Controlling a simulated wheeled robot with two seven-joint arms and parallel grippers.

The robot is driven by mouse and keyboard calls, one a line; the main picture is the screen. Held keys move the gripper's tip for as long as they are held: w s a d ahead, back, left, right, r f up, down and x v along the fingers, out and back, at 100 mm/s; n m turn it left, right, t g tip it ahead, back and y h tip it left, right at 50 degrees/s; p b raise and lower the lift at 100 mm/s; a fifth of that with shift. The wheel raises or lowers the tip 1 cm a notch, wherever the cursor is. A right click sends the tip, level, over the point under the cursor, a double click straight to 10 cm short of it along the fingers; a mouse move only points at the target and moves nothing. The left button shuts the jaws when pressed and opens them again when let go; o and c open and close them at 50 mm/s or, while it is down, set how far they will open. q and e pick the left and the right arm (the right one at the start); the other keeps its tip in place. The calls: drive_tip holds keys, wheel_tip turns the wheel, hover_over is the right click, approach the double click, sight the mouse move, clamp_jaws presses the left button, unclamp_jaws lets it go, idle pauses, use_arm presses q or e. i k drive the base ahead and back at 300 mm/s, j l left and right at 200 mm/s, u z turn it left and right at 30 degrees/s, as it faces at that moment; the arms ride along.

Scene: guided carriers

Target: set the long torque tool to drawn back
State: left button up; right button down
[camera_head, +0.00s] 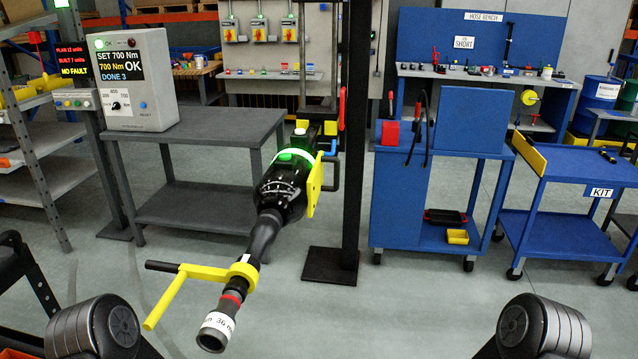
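The long torque tool (285,194) hangs in the middle of the view, in front of a black post. It has a dark body with a glowing green ring, a long grey nose, and a socket (217,328) with a white label, partly legible as "36", that points down toward me. A yellow side handle (195,270) with a black grip sticks out left near the nose. At its rear are a yellow bracket (316,187), a red lever and a dark loop handle. Neither gripper is in view; only dark rounded parts of my arms show at the bottom corners.
A control box (137,80) reading "SET 700 Nm", "700 Nm OK" and "DONE 3" stands on a grey table (200,135) at left. The black post (354,150) rises behind the tool. Blue carts (400,200) stand at right. The floor ahead is clear.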

sight(283, 194)
drive_tip(key=i+l+u, duration=0.1)
drive_tip(key=u, duration=0.35)
drive_tip(key=l+u, duration=0.2)
drive_tip(key=u, duration=0.25)
drive_tip(key=i+l+u, duration=0.1)
drive_tip(key=u, duration=0.35)
drive_tip(key=l+u, duration=0.2)
drive_tip(key=l, duration=0.4)
drive_tip(key=l+u, duration=0.2)
drive_tip(key=l, duration=0.35)
drive_tip(key=l+u, duration=0.2)
drive_tip(key=l, duration=0.4)
drive_tip(key=k+l+u, duration=0.2)
drive_tip(key=l, duration=0.35)
drive_tip(key=k+l, duration=0.1)
drive_tip(key=l, duration=0.7)
